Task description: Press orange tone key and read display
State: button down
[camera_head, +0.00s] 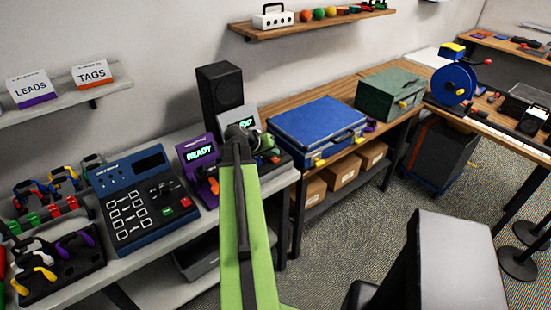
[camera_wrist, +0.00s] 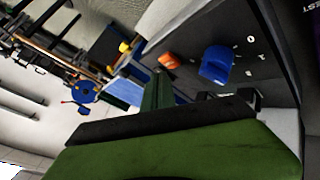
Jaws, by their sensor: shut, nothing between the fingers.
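The orange key (camera_wrist: 170,61) shows in the wrist view on a dark panel (camera_wrist: 262,68), beside a blue key (camera_wrist: 216,64). In the head view a small orange piece (camera_head: 275,160) shows just right of my gripper (camera_head: 265,145). My gripper is shut and empty, over the grey tester; its fingers (camera_wrist: 158,88) point toward the panel in the wrist view. Contact with the orange key cannot be made out. The tester's display (camera_head: 245,123) shows green letters, partly hidden behind my arm. A purple unit (camera_head: 188,150) on the left has a display (camera_head: 201,152) reading READY.
A blue keypad unit (camera_head: 112,187) and racks of coloured leads (camera_head: 45,262) stand to the left. A black speaker (camera_head: 221,88) stands behind the tester. A blue case (camera_head: 318,126) and a green box (camera_head: 390,90) are on the right bench. A shelf (camera_head: 315,22) hangs above.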

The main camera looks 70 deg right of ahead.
aim_at(273, 160)
notch_tip(273, 160, up, 5)
jog(key=p, duration=0.5)
jog(key=shift+r, duration=0.1)
dwell(0.6)
